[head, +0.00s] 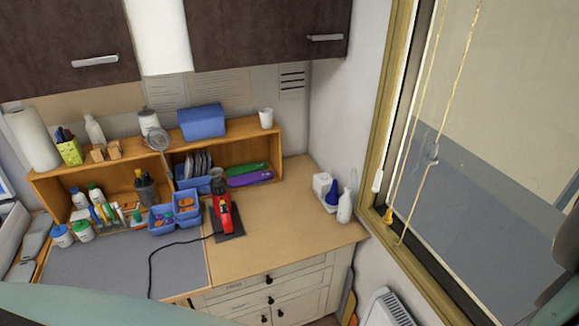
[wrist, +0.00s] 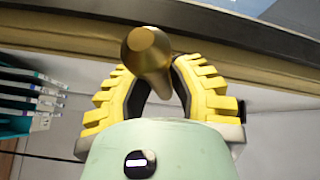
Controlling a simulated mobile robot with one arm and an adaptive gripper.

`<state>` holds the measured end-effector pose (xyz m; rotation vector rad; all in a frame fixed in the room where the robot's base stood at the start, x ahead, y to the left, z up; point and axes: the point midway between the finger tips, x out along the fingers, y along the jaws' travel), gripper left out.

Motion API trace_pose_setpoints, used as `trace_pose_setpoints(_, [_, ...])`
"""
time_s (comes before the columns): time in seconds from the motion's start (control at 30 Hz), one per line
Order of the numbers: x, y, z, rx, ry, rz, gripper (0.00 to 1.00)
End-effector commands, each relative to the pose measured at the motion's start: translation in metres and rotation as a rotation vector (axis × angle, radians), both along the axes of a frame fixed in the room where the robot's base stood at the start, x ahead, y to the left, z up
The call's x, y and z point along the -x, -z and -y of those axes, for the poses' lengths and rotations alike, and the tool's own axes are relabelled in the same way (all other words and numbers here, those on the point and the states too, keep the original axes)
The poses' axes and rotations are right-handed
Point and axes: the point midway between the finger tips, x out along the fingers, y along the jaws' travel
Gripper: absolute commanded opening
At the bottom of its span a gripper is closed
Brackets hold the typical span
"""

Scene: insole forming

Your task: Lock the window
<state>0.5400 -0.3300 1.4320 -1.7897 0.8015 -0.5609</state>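The window (head: 490,120), with a wooden frame (head: 382,110) and dark inner edge, fills the right of the head view. In the wrist view its frame (wrist: 60,45) crosses the top. A brass window handle (wrist: 147,52) with a rounded end stands out from the frame there. My gripper (wrist: 154,70), with yellow ribbed fingers, has a fingertip on each side of the handle, and both tips appear to press on it. The handle covers part of the gap between the fingers. The handle's base and latch are hidden.
Blind cords (head: 432,155) hang in front of the window. White and blue bottles (head: 344,207) stand on the counter (head: 275,245) near the window wall. A shelf (head: 270,140), blue bins (head: 187,207) and a red tool (head: 223,212) are farther left. A white heater (head: 388,308) stands below.

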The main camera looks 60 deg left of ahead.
Motion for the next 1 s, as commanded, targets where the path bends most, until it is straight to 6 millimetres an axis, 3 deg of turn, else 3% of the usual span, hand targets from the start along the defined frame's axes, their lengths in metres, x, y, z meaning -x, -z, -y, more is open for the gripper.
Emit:
trace_pose_setpoints(0.17, [0.0, 0.0, 0.0, 0.0, 0.0, 0.0, 0.0])
trace_pose_setpoints(0.67, [0.0, 0.004, 0.001, 0.023, 0.001, -0.004, 0.0])
trace_pose_setpoints(1.0, [0.002, 0.021, 0.002, 0.215, 0.005, -0.047, 0.0])
